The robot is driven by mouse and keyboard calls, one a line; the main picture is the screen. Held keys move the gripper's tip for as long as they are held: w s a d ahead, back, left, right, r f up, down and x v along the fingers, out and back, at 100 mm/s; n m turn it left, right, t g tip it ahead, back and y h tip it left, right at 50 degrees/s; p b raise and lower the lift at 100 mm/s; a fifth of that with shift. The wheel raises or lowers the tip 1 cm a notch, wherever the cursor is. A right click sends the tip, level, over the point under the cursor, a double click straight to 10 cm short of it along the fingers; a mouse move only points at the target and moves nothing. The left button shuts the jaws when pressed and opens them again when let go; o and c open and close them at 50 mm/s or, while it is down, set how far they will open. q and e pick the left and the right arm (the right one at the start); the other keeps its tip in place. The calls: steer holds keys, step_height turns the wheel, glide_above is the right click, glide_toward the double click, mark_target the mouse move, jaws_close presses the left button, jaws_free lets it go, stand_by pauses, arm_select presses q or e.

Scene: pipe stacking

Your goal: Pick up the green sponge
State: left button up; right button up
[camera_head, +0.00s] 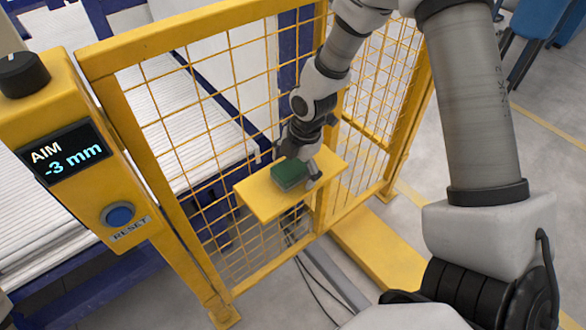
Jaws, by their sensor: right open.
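The green sponge (289,174) is a small dark green block lying on a yellow shelf (258,201) at the fence. My right gripper (298,172) is at the sponge, with one finger showing at its right side and the other finger hidden or hard to make out. The gripper is open. I cannot tell whether a finger touches the sponge. My left gripper is not in the head view.
A yellow mesh fence (122,119) stands behind and around the shelf. At the left, a yellow post carries a display (66,153) reading "AIM -3 mm" and a blue reset button (119,215). A roller conveyor (45,225) lies behind the fence. Cables run on the floor below.

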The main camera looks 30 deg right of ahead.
steer(key=c, duration=1.2)
steer(key=shift+o, duration=0.2)
